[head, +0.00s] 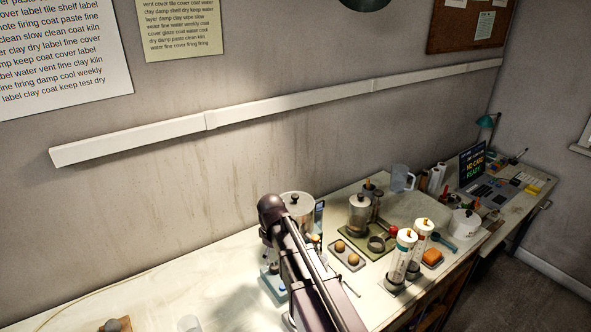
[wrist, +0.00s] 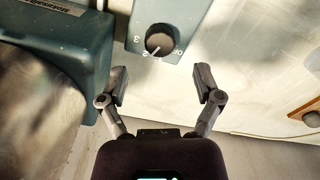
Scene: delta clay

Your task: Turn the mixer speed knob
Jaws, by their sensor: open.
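The mixer speed knob (wrist: 160,40) is a round dark dial on a teal box in the wrist view. A "3" shows at its left and part of "OFF" at its right. Its light pointer line is at the lower left. My gripper (wrist: 159,80) is open and empty, its two fingertips spread below the knob to left and right, apart from it. In the head view my arm covers the knob and my gripper. The mixer's teal base (head: 272,281) and a metal pot (head: 299,205) show in part behind the arm.
A teal housing (wrist: 70,50) stands close by my left finger in the wrist view. To the right of my arm on the bench are a tray with two round pieces (head: 347,255), a lidded metal pot (head: 359,213) and white bottles (head: 403,252). The bench at left (head: 150,285) is mostly clear.

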